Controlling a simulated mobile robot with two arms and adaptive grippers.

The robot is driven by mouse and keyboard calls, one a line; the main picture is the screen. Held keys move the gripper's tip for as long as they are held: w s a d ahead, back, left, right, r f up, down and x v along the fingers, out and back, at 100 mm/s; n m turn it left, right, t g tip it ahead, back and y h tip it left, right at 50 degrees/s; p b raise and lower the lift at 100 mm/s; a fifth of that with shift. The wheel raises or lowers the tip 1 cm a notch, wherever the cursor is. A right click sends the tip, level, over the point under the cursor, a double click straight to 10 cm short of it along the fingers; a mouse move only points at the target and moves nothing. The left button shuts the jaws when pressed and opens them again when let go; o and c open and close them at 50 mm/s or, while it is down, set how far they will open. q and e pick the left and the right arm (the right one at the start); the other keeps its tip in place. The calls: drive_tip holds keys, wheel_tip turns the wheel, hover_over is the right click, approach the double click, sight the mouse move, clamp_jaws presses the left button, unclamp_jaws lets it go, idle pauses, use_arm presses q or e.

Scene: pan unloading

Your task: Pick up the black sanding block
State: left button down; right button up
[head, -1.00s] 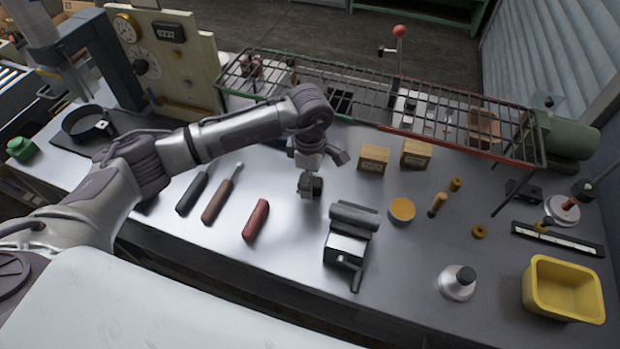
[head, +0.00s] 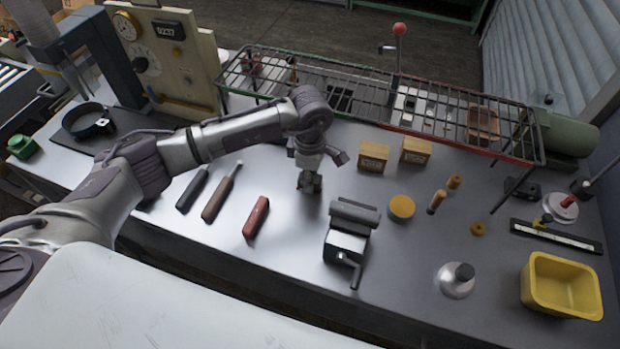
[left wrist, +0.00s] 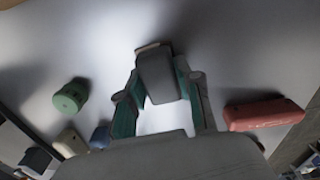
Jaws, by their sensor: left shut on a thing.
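My left gripper (head: 309,183) points down just above the middle of the table. In the left wrist view its fingers (left wrist: 163,88) are closed on both sides of a dark block with a thin tan edge, which I take to be the black sanding block (left wrist: 158,78). In the head view the gripper mostly hides this block, and I cannot tell whether it touches the table. My right gripper is not in view.
Two wooden blocks (head: 373,157) sit behind to the right. A wire rack (head: 350,92) spans the back. A yellow bin (head: 535,302) is at front right.

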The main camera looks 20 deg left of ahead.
use_arm(q)
drive_tip(key=shift+r, duration=0.2)
drive_tip(key=r+b, duration=0.1)
drive_tip(key=d+r+b, duration=0.1)
drive_tip(key=r, duration=0.1)
drive_tip(key=shift+r, duration=0.3)
drive_tip(key=s+d+r+b, duration=0.2)
drive_tip(key=d+r, duration=0.4)
drive_tip(key=d, duration=0.4)
drive_tip(key=shift+d+r+b, duration=0.25)
drive_tip(key=shift+r+b, duration=0.15)
drive_tip(key=shift+b, duration=0.5)
drive_tip(key=shift+s, duration=0.1)
